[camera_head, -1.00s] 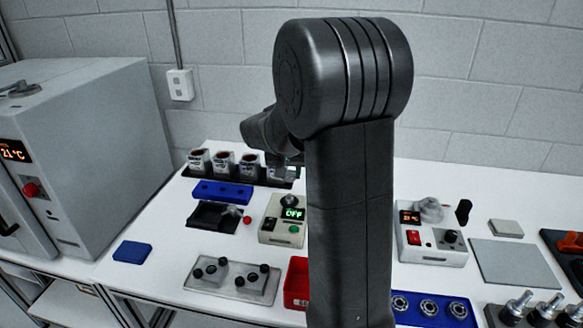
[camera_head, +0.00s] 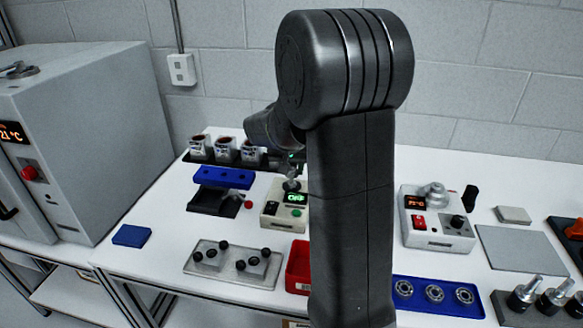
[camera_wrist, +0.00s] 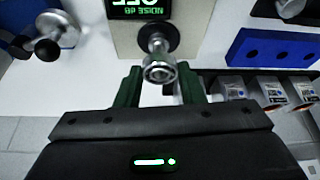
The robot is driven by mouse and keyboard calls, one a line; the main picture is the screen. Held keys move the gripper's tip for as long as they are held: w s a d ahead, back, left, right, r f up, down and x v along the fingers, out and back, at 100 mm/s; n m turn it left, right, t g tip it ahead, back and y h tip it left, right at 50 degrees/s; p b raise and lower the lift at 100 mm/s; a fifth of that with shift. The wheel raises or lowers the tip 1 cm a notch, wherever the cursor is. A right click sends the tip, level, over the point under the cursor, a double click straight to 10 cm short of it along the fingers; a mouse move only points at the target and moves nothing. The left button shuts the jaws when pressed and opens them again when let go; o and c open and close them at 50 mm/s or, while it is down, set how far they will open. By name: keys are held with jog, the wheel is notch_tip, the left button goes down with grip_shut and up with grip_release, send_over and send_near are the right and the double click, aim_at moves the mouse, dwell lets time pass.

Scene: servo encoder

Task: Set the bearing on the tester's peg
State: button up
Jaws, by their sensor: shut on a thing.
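The tester (camera_head: 284,212) is a pale box with a green-lit display reading OFF, left of my arm in the head view. Its peg (camera_head: 291,185) stands on top and also shows in the wrist view, rising from a dark round base (camera_wrist: 158,36). My gripper (camera_wrist: 158,84) has green fingers, shut on a small shiny metal ring, which looks like the bearing (camera_wrist: 159,71). The ring lines up with the peg in the wrist view; I cannot tell whether it is around the peg or just above it. In the head view my arm hides most of my gripper (camera_head: 296,160).
A blue holed block (camera_head: 223,178) and a row of jars (camera_head: 226,150) stand behind and left of the tester. A red bin (camera_head: 298,268), a grey fixture plate (camera_head: 233,264) and a blue tray (camera_head: 413,307) with several bearings lie in front. Another device (camera_head: 437,220) stands right.

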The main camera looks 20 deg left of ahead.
jog(key=shift+f, duration=0.15)
jog(key=shift+f+b, duration=0.55)
jog(key=shift+b, duration=0.1)
jog(key=shift+f, duration=0.1)
dwell(0.3)
jog(key=shift+f+b, duration=0.55)
jog(key=o, duration=1.4)
jog(key=shift+r, duration=0.15)
jog(key=shift+r+p, duration=2.1)
jog(key=shift+r, duration=0.7)
